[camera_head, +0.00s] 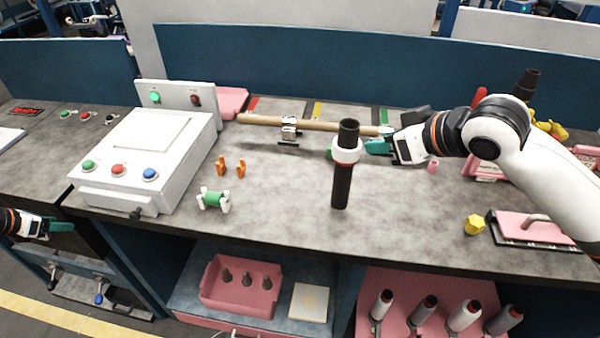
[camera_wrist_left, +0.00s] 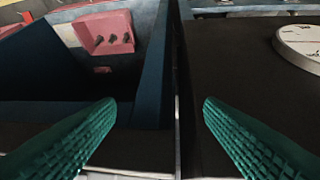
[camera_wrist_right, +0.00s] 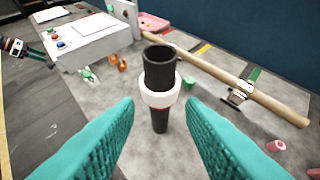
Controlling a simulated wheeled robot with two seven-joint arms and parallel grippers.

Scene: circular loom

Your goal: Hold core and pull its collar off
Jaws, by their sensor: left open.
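The core (camera_head: 341,188) is a dark tube standing upright on the grey bench, and the white collar (camera_head: 346,151) sits around its upper part. In the right wrist view the core (camera_wrist_right: 159,68) and its collar (camera_wrist_right: 159,94) are straight ahead, seen between the fingers. My right gripper (camera_head: 379,147) is open and empty, just right of the core at about collar height. A gap shows between its fingers and the collar. My left gripper (camera_head: 62,227) is open and empty at the far left, in front of the bench edge, far from the core.
A white control box (camera_head: 145,150) stands at the left. A wooden rod (camera_head: 260,120) on a metal clamp lies behind the core. A green spool (camera_head: 213,200) and orange pieces (camera_head: 240,170) lie left of the core. The bench front around the core is clear.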

